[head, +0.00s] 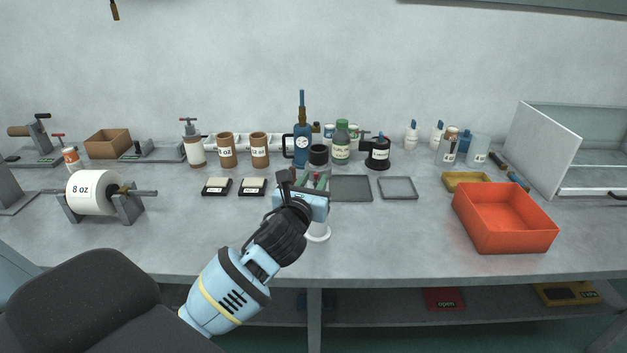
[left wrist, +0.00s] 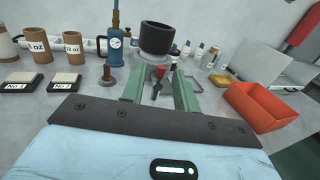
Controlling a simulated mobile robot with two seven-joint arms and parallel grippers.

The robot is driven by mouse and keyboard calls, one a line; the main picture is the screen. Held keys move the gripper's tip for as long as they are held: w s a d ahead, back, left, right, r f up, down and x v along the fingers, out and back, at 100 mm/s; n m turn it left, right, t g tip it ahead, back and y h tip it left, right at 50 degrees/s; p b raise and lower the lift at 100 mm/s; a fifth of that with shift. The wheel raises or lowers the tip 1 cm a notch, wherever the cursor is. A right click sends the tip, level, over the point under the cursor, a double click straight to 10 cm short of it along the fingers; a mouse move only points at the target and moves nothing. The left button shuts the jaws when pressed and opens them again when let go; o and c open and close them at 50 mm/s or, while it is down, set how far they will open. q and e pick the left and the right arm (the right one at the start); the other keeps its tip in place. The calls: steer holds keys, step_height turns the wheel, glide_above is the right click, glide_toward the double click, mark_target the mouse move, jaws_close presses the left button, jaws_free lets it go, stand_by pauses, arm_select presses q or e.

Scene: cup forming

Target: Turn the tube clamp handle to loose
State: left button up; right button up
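My left gripper (head: 318,178) is over the middle of the bench, pointing away toward the back. In the left wrist view its two green fingers (left wrist: 158,88) are apart. A small handle with a red end (left wrist: 162,70) shows between them, and I see no finger touching it. Behind the handle stands the tube clamp's black cylinder (left wrist: 157,38) on a pale grey body. The black cylinder also shows in the head view (head: 318,152), just beyond my fingers. The gripper hides most of the clamp in the head view. My right gripper is not in view.
A bottle (head: 342,147) stands behind. Flat grey trays (head: 398,187) and an orange bin (head: 503,220) lie to the right.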

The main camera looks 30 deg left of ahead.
arm_select(q)
steer(key=shift+w+a, duration=0.1)
steer(key=shift+w, duration=0.3)
jaws_close()
